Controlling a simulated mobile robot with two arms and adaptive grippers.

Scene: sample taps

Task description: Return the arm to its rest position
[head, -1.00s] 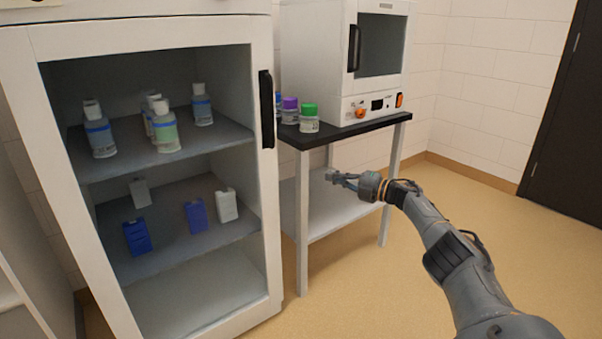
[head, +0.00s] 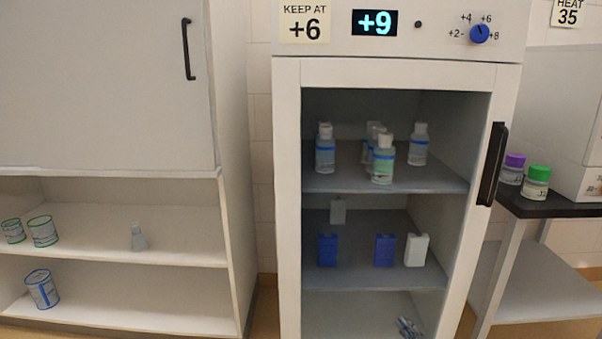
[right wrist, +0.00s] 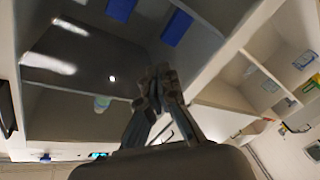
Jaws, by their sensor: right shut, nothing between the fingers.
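My right gripper (head: 408,328) shows at the bottom edge of the head view, in front of the lower part of the fridge (head: 288,200). Most of the right arm is out of the frame. In the right wrist view the fingers of this gripper (right wrist: 160,78) are together with nothing between them. The fridge interior and its blue boxes (right wrist: 177,28) show beyond the fingers. My left gripper is not in view.
The fridge holds white bottles (head: 418,145) and blue boxes (head: 327,250); its display (head: 375,23) reads +9 beside a +6 sign (head: 305,22). A shelf cabinet (head: 110,215) stands left. A dark-topped table (head: 545,207) with capped jars (head: 537,182) stands right.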

